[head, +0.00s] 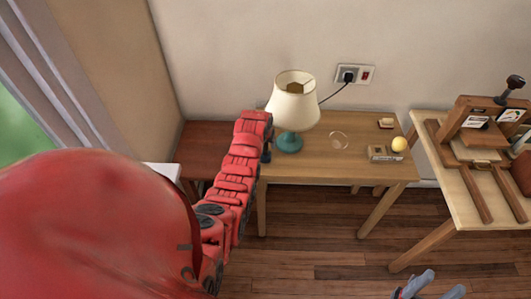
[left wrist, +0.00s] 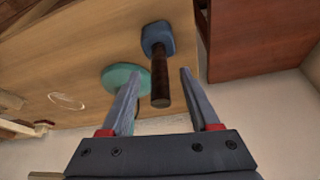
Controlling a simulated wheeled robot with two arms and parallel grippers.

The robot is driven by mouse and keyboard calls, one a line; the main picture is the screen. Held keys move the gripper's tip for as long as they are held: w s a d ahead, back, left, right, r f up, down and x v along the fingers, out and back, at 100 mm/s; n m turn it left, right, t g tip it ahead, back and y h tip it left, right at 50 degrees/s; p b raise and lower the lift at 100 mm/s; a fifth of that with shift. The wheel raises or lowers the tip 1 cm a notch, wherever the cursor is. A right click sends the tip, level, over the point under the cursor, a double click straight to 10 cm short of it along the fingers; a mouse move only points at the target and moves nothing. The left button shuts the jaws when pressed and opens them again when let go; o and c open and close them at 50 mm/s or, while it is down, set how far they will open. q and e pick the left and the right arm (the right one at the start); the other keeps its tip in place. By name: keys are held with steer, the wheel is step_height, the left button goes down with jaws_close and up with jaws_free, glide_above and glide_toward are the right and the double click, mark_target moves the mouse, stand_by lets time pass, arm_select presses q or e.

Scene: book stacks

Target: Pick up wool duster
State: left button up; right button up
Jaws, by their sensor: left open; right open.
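What I take for the wool duster, a thing with a blue head and dark brown handle, lies on the wooden table near its edge in the left wrist view (left wrist: 158,42). In the head view only a small dark blue bit (head: 266,155) shows beside my red left arm. My left gripper (left wrist: 160,73) is open, with the brown handle between its fingers in the picture; I cannot tell whether they touch it. In the head view my arm hides this gripper. My right gripper (head: 436,287) is open and empty at the bottom right, away from the table.
A cream lamp (head: 293,101) with a teal base stands close to the duster. A clear ring (head: 338,140), a yellow ball (head: 399,144) and a small box (head: 383,154) lie farther right. A reddish-brown table (head: 200,145) adjoins at left. A wooden press (head: 485,120) stands on the right table.

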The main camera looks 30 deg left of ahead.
arm_select(q)
steer(key=shift+w+f, duration=0.1)
steer(key=shift+f, duration=0.15)
jaws_close()
steer(key=shift+r, duration=0.15)
stand_by(0.4)
